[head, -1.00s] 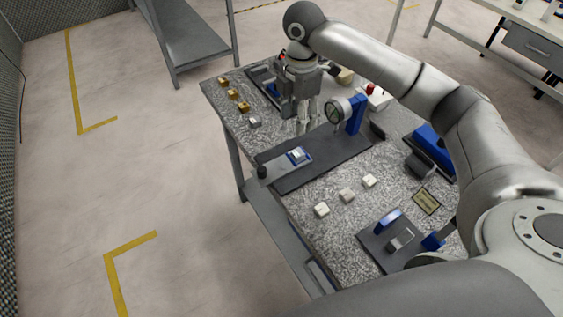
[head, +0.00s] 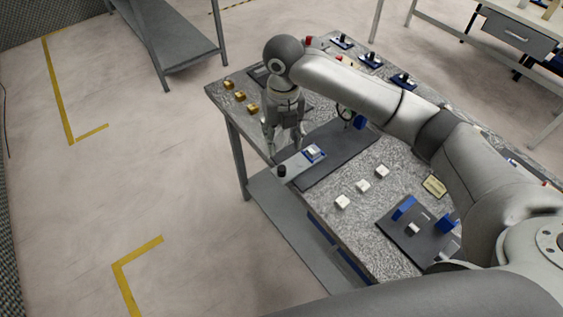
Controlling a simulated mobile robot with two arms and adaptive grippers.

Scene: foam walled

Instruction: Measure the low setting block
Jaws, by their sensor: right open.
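My right gripper (head: 284,148) points down, open, at the left part of the granite table, with its fingers apart. No block shows between the fingers. Three small white blocks stand in a row: one at front (head: 342,202), a middle one (head: 362,186) and a rear one (head: 382,172). I cannot tell which block is the low setting block. My left gripper is out of view.
Three gold blocks (head: 240,95) stand along the table's left edge. A dark base with blue uprights (head: 404,207) stands at the front right, near a yellow label (head: 434,186). A black knob (head: 282,171) is at the plate's left end. A grey shelf (head: 175,40) stands behind.

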